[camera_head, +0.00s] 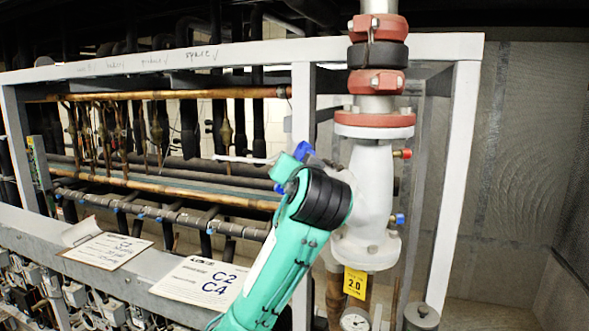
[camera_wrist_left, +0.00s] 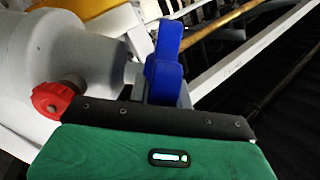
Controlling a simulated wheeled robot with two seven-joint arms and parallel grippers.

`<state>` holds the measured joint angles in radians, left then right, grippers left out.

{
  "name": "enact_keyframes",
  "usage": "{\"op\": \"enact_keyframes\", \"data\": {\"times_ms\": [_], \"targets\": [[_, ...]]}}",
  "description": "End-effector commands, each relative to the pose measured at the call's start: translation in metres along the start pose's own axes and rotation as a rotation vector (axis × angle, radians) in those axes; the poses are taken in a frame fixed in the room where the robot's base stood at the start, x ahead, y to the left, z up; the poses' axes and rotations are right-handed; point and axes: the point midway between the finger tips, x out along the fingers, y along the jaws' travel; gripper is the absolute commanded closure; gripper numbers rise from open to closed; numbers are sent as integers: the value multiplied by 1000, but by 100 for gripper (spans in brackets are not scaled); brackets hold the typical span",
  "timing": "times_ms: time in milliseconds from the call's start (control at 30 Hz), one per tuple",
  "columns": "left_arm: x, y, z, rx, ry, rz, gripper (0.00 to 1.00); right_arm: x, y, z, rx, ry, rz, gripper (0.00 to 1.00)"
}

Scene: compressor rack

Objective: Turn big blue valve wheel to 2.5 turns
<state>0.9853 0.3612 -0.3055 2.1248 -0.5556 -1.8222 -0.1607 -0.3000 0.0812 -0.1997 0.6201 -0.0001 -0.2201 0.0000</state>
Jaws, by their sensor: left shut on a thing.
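The blue valve wheel (camera_head: 303,150) shows only in small pieces in the head view, left of the white valve body (camera_head: 372,185). My own left arm hides most of it. In the left wrist view part of the blue wheel (camera_wrist_left: 163,65) stands upright at the jaws of my left gripper (camera_wrist_left: 160,92). The left gripper is shut on the wheel's rim. The white valve body (camera_wrist_left: 75,60) fills the left of that view. How far the wheel has turned cannot be seen. My right gripper is in neither view.
A small red cap (camera_head: 402,153) and a small blue one (camera_head: 398,219) stick out right of the valve body. A yellow tag (camera_head: 355,283) and a gauge (camera_head: 355,320) are below. A grey frame post (camera_head: 455,190) stands at right, copper pipes (camera_head: 165,187) at left.

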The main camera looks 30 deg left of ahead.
Motion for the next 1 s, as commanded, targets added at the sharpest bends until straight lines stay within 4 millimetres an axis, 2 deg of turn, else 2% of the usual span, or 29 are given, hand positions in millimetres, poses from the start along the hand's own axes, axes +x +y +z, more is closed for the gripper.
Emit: {"op": "enact_keyframes", "data": {"times_ms": [300, 733, 767, 833, 867, 1000], "targets": [[0, 0, -2, 0, -97, 1, 100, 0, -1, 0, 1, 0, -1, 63], [0, 0, -2, 0, -106, 1, 100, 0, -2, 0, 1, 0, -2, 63], [0, 0, -2, 0, -106, 1, 76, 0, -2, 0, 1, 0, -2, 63], [0, 0, -2, 0, -106, 0, 62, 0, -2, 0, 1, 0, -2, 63], [0, 0, -2, 0, -106, 0, 58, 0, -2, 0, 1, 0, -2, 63], [0, 0, -2, 0, -106, 0, 58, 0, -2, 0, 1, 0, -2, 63]]}}
